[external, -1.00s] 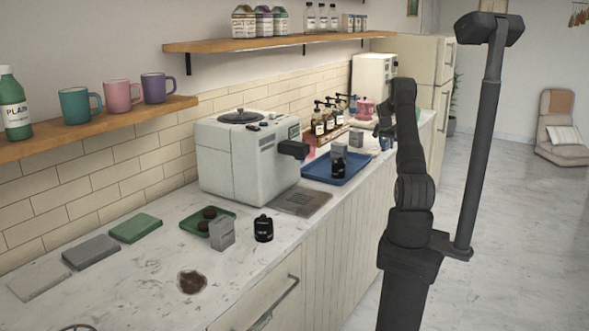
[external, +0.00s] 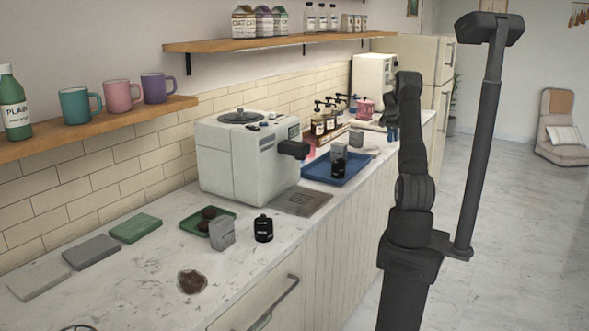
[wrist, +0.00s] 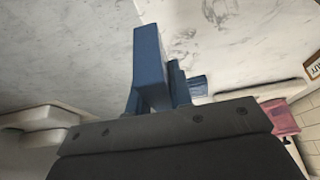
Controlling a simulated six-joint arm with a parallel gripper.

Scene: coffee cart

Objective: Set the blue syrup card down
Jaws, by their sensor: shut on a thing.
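The blue syrup card (wrist: 150,65) stands out from my gripper (wrist: 155,98) in the wrist view, with pale marble counter behind it. My gripper is shut on it, and the jaws show only partly. In the external view a small blue patch, which looks like the card (external: 392,134), shows at the far end of the counter beside my arm. My gripper is mostly hidden there. I cannot tell whether the card touches the counter.
Syrup pump bottles (external: 318,122) stand along the wall on the far counter. A blue tray (external: 318,172) holds a grey box and a dark jar. A pink object (wrist: 282,117) is near the gripper at the right. Bare counter (wrist: 225,45) lies beyond the card.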

